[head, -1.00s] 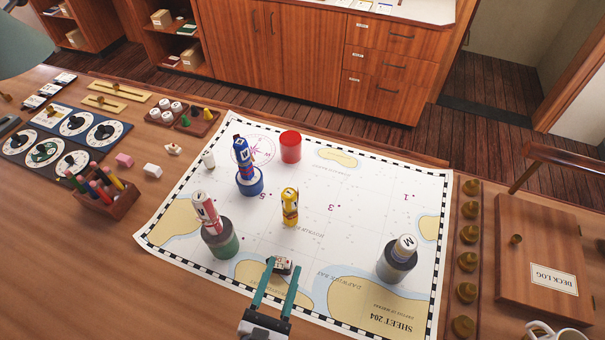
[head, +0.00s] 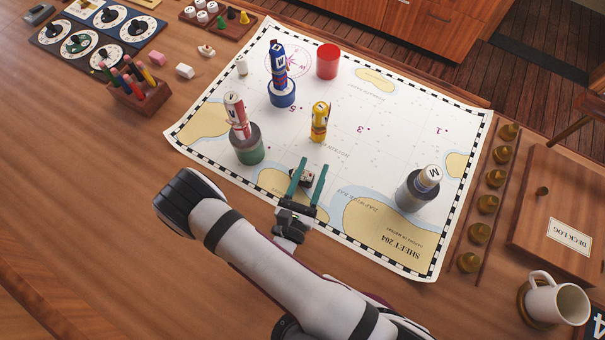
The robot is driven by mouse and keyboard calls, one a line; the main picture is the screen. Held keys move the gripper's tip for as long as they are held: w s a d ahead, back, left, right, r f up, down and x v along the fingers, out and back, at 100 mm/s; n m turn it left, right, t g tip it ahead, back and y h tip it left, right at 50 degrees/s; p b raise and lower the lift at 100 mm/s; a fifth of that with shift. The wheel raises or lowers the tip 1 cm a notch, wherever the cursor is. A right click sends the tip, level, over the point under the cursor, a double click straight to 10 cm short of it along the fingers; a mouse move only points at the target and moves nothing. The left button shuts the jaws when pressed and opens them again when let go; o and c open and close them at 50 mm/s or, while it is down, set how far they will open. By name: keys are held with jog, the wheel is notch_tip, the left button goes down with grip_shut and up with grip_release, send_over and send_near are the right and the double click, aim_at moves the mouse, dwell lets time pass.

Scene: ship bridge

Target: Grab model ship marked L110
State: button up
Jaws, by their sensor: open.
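A small dark model ship with a white top and red marks (head: 302,179) lies on the chart near its lower edge. Its lettering is too small to read for certain. My gripper (head: 313,164) is open, its two teal fingers pointing up the chart. The ship shows between the fingers, and the fingertips reach past it in the picture. The left finger partly covers it. I cannot tell whether either finger touches it or how high they are above the chart.
Several marked pieces stand on the chart (head: 395,135): a red-white one on a green-grey base (head: 246,142), a blue one (head: 282,92), a yellow one (head: 320,122) and a grey one (head: 417,188). A red cylinder (head: 328,62) stands behind. A pen box (head: 140,95) is left.

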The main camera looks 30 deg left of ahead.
grip_shut()
dwell(0.4)
